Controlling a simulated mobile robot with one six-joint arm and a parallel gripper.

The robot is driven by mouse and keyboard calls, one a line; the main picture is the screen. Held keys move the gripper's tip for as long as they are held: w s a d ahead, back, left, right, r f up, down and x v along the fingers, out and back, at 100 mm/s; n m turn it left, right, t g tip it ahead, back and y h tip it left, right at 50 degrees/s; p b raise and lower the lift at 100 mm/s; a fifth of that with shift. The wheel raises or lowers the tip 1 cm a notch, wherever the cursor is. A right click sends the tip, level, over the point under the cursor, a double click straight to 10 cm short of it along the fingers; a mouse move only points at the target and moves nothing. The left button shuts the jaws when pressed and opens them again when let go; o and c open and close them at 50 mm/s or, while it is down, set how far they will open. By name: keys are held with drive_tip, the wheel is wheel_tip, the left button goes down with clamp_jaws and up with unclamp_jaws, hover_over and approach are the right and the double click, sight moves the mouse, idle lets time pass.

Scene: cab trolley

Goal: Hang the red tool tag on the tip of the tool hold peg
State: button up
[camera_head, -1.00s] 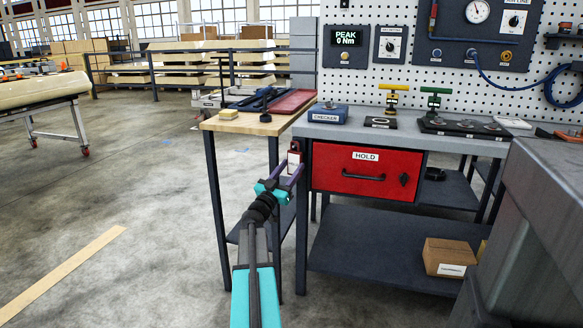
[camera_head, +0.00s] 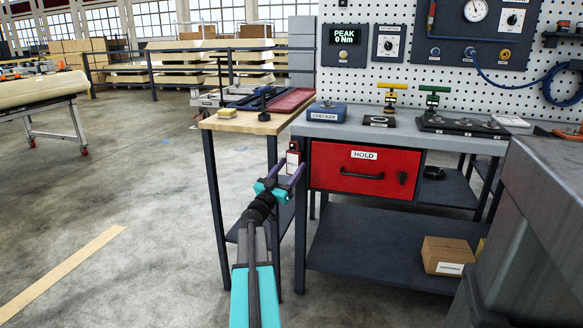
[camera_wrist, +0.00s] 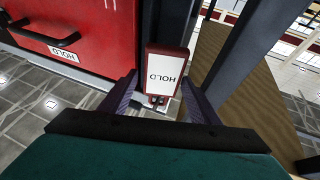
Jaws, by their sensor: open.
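The red tool tag (camera_head: 293,160), with a white HOLD label, is upright beside the red drawer's left edge, at the bench leg. In the wrist view the tag (camera_wrist: 164,70) appears upside down, beyond and between my fingertips. A small dark and shiny part (camera_wrist: 157,101) shows at its near end; I cannot tell whether this is the peg tip or whether the tag hangs on it. My gripper (camera_head: 283,176) is just below and in front of the tag. In the wrist view its purple fingers stand apart, with gaps beside the tag.
The red HOLD drawer (camera_head: 366,170) with a black handle is right of the tag. A wooden-topped table (camera_head: 228,123) stands to the left, its dark legs close to my gripper. A grey cabinet (camera_head: 545,215) is at the right. The floor at left is open.

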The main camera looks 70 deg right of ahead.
drive_tip(key=shift+w, duration=0.4)
drive_tip(key=p+v, duration=0.3)
drive_tip(key=v, duration=1)
drive_tip(key=shift+s+a, duration=0.25)
drive_tip(key=shift+a, duration=0.15)
drive_tip(key=shift+f, duration=0.1)
